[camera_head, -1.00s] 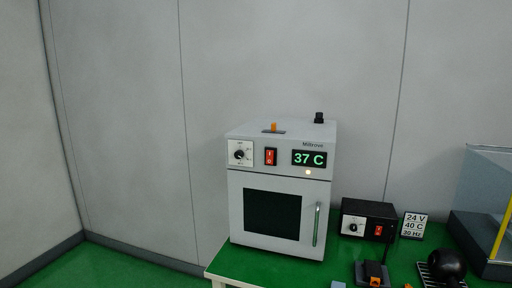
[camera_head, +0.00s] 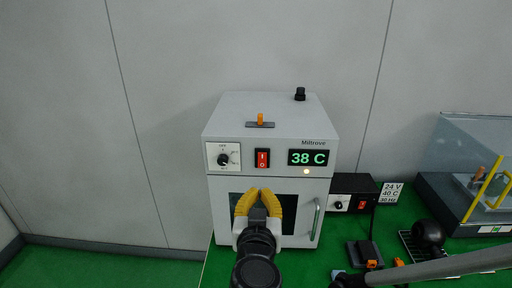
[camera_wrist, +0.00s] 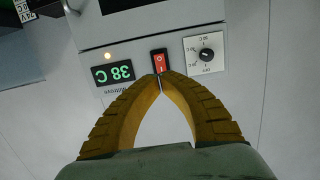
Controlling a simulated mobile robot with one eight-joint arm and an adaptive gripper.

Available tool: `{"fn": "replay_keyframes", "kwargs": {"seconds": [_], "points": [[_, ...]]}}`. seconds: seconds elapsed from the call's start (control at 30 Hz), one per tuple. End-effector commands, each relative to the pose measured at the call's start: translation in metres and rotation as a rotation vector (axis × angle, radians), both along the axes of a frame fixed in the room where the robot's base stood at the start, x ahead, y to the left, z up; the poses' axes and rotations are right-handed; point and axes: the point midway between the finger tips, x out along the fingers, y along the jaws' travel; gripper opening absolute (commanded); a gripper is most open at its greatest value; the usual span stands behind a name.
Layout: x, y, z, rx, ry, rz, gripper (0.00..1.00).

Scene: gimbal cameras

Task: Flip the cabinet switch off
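The cabinet (camera_head: 290,109) is a light grey box marked Miltrove with a dark-windowed door. Its red rocker switch (camera_head: 262,158), marked I and O, sits between a dial (camera_head: 222,157) and a green display (camera_head: 308,157) reading 38 C. A small light (camera_head: 306,171) glows under the display. My gripper (camera_head: 257,192) has yellow fingers, shut and empty, in front of the door below the switch. In the wrist view, turned upside down, the fingertips (camera_wrist: 161,75) meet at the edge of the switch (camera_wrist: 158,61). I cannot tell whether they touch it.
An orange toggle (camera_head: 260,119) and a black knob (camera_head: 299,94) stand on the cabinet top. The door handle (camera_head: 317,220) is right of my gripper. A black box (camera_head: 351,184) with another red switch stands to the right, near a clear-covered unit (camera_head: 470,150).

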Motion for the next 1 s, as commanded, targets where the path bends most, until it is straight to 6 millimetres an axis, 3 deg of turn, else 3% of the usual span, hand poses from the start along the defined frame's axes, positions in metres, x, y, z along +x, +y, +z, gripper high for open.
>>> {"fn": "replay_keyframes", "kwargs": {"seconds": [0.33, 0.8, 1.0], "points": [[0.013, -0.001, -0.003, 0.001, 0.002, -0.002, 0.0], [0.106, -0.005, -0.019, -0.001, 0.001, -0.004, 0.0], [0.131, -0.006, -0.022, 0.0, 0.002, -0.002, 0.0]]}}
